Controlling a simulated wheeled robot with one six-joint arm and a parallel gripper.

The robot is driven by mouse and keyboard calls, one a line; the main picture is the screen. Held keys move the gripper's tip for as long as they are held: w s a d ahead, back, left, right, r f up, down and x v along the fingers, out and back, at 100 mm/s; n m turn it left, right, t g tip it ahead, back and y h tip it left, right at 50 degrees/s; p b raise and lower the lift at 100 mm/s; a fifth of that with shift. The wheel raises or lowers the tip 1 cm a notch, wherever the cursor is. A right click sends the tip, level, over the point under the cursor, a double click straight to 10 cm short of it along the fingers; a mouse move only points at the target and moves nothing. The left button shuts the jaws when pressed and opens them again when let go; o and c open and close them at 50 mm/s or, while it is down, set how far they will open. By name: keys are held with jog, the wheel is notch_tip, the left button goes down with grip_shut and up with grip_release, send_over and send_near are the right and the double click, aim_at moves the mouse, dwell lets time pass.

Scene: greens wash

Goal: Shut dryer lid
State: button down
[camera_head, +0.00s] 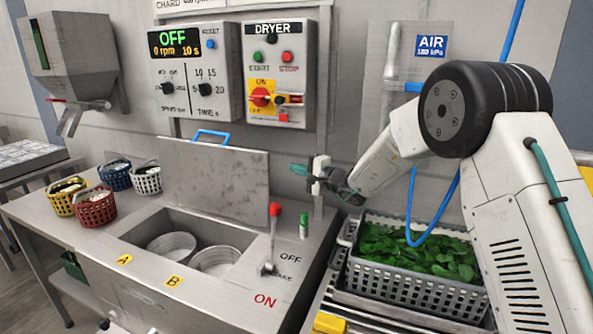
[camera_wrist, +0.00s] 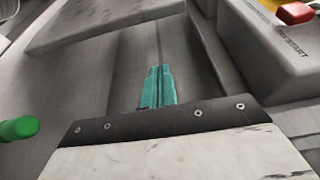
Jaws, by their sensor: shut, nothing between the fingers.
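The dryer lid (camera_head: 215,178) is a grey metal panel standing open, upright at the back of the dryer well, with a blue handle (camera_head: 211,135) on its top edge. Two round drums, A (camera_head: 171,249) and B (camera_head: 216,261), show in the open well below it. My gripper (camera_head: 299,169) is to the right of the lid, apart from it, its teal fingers pointing left toward the lid's right edge. In the wrist view the teal fingers (camera_wrist: 158,87) are together with nothing between them. The handle is not clearly visible in the wrist view.
A red-knobbed lever (camera_head: 274,210) and a green knob (camera_head: 304,222) stand right of the well. The dryer control panel (camera_head: 279,75) is on the wall above. Several small baskets (camera_head: 97,207) sit left. A grey crate of greens (camera_head: 412,287) is under my arm.

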jog(key=x, duration=0.7)
jog(key=shift+s+a+r, duration=0.1)
jog(key=shift+s+a, duration=0.15)
jog(key=shift+s, duration=0.35)
jog(key=shift+s+a+r, duration=0.1)
jog(key=shift+s+a, duration=0.1)
jog(key=shift+s, duration=0.45)
jog(key=shift+s+a, duration=0.25)
jog(key=shift+s, duration=0.35)
